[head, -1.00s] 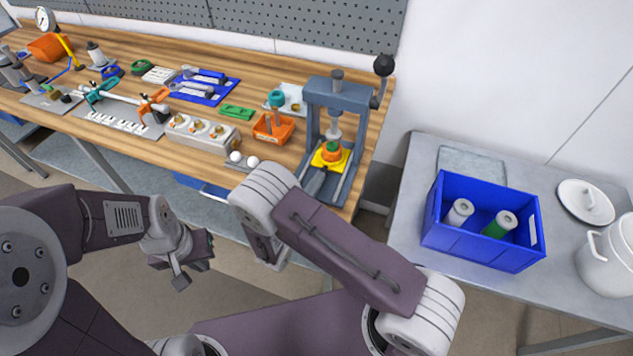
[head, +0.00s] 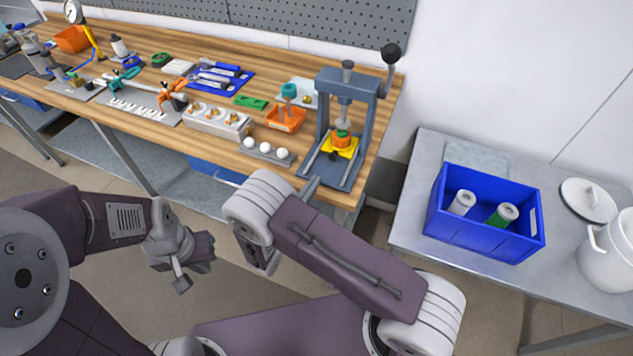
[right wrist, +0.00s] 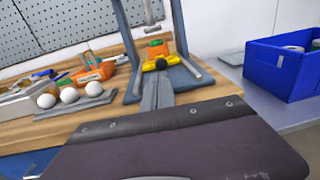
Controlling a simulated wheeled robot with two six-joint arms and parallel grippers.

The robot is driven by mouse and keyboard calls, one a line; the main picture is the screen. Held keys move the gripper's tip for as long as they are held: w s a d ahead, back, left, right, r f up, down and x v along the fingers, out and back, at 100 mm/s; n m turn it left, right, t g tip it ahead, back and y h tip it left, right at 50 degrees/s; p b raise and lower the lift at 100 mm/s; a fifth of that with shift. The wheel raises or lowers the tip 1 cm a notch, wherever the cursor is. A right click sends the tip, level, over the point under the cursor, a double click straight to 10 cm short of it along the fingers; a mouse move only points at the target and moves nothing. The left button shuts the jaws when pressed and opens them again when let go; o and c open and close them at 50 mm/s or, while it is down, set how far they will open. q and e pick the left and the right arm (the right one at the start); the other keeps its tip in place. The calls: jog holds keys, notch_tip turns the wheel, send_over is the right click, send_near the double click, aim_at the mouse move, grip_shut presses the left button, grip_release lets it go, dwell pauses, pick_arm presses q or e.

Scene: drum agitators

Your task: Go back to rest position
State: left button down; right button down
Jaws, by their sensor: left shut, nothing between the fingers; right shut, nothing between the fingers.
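My left gripper (head: 181,283) hangs over the open floor in front of the workbench, shut and empty, apart from everything. My right gripper (right wrist: 157,92) shows in the right wrist view as grey fingers shut together with nothing between them, pointing toward the grey press (right wrist: 180,75). In the head view my right forearm hides most of that gripper. The press also stands at the bench's right end in the head view (head: 322,110), with an orange piece (head: 342,139) on a yellow holder (head: 345,150). I cannot tell the exact gap between the right fingers and the press.
The wooden bench (head: 225,150) carries a rack with white balls (head: 266,149), an orange bin (head: 286,120) and a blue tray (head: 222,83). A grey side table (head: 410,225) holds a blue crate (head: 480,232) and a white pot (head: 606,255). Floor before the bench is clear.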

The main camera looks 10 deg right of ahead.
jog(key=shift+w+d+f, duration=0.15)
jog(key=shift+w+f, duration=0.1)
jog(key=shift+d, duration=0.1)
jog(key=d+r+m, duration=0.1)
jog(key=r, duration=0.1)
jog(key=w+d+r+m+g+h, duration=0.1)
jog(key=d+r, duration=0.1)
jog(key=w+d+r+m+g+h, duration=0.1)
jog(key=d+r, duration=0.1)
jog(key=shift+d+m, duration=0.25)
jog(key=shift+m, duration=0.05)
jog(key=s+d+r+m+g, duration=0.2)
jog(key=s+d+m+g, duration=0.4)
jog(key=d, duration=0.2)
jog(key=s+d+r+m+g, duration=0.3)
jog(key=s+d+m+g, duration=0.25)
jog(key=s+d, duration=0.2)
jog(key=s+a+f+m+g+y, duration=0.35)
jog(key=s+f+m+y, duration=0.25)
jog(key=s+m+y, duration=0.3)
pick_arm(q)
jog(key=shift+w+d, duration=0.15)
jog(key=shift+w, duration=0.05)
pick_arm(e)
jog(key=w+a+f+m+t+y, duration=0.2)
jog(key=a+m+t+y, duration=0.2)
jog(key=a, duration=0.7)
jog(key=shift+w+a+f+t+y, duration=0.15)
jog(key=shift+w+f+t+y, duration=0.05)
jog(key=shift+f+t+y, duration=0.1)
